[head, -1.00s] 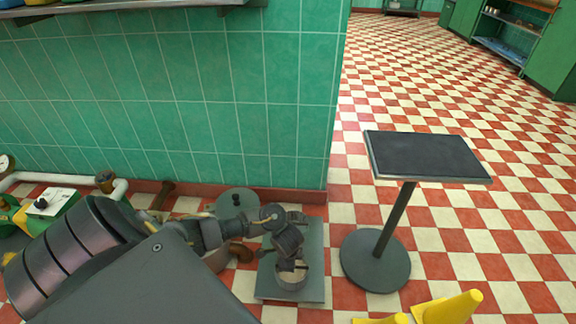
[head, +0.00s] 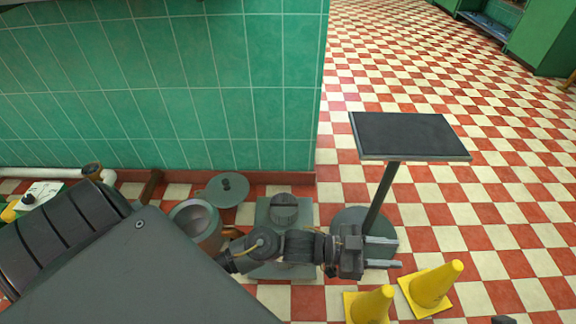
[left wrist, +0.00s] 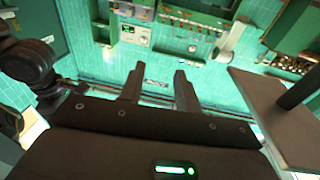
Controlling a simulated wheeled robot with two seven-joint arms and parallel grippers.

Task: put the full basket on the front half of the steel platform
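My left gripper (head: 382,252) is open and empty in the head view. Its two fingers point right, apart, in front of the stand's post and foot. In the left wrist view the gripper (left wrist: 158,78) shows nothing between its fingers. A grey metal platform (head: 301,271) lies on the floor by the wall corner. A dark ribbed round object (head: 284,209) is on its far part; I cannot tell if this is the basket. My left arm hides much of the platform's near part, and no basket shows clearly.
A stand with a dark flat top (head: 412,135) is right of the platform; its top also shows in the left wrist view (left wrist: 275,115). Yellow cones (head: 432,285) stand near the front. An open pot (head: 196,219) and a round lid (head: 228,190) are left. Floor at right is clear.

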